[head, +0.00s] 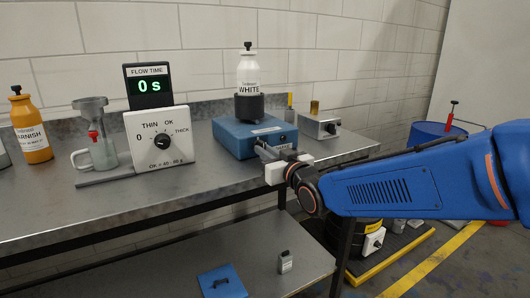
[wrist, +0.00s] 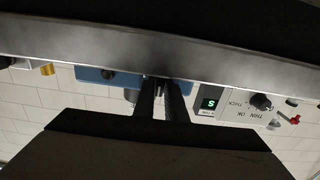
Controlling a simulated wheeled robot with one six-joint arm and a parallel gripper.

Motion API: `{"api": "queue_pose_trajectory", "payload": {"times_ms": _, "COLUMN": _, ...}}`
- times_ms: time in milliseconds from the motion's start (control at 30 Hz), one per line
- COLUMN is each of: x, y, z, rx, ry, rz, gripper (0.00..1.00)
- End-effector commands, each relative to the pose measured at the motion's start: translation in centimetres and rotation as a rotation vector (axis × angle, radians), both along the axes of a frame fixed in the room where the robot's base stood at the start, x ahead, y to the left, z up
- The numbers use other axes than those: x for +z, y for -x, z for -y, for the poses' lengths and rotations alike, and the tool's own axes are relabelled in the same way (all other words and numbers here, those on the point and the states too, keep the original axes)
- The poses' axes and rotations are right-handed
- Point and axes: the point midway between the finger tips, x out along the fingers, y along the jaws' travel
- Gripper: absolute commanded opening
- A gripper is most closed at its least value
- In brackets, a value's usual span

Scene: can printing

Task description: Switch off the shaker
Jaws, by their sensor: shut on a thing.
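The shaker (head: 235,140) is a blue box on the steel bench, with a white bottle labelled WHITE (head: 248,72) upright in its black holder. My gripper (head: 266,151) is at the right part of the shaker's front face. It is shut on the shaker's switch, which the fingers mostly hide. In the wrist view, which is upside down, the fingers (wrist: 161,84) reach the blue shaker front (wrist: 92,74). The switch's setting cannot be read.
A flow-time display (head: 149,86) reading 0 s and a white dial panel (head: 162,138) stand left of the shaker. An orange varnish bottle (head: 30,128) and a jug (head: 99,153) are farther left. The bench front is clear.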

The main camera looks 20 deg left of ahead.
Motion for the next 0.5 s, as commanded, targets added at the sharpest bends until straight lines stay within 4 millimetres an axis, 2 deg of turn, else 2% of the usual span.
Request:
{"api": "queue_pose_trajectory", "payload": {"times_ms": 367, "x": -0.06, "y": 0.00, "z": 0.03, "rx": 0.000, "ry": 0.005, "rz": 0.004, "gripper": 0.00}}
{"api": "queue_pose_trajectory", "payload": {"times_ms": 400, "x": -0.06, "y": 0.00, "z": 0.03, "rx": 0.000, "ry": 0.005, "rz": 0.004, "gripper": 0.16}}
{"api": "queue_pose_trajectory", "payload": {"times_ms": 467, "x": -0.06, "y": 0.00, "z": 0.03, "rx": 0.000, "ry": 0.005, "rz": 0.004, "gripper": 0.30}}
{"api": "queue_pose_trajectory", "payload": {"times_ms": 500, "x": -0.05, "y": 0.00, "z": 0.03, "rx": 0.000, "ry": 0.005, "rz": 0.004, "gripper": 0.30}}
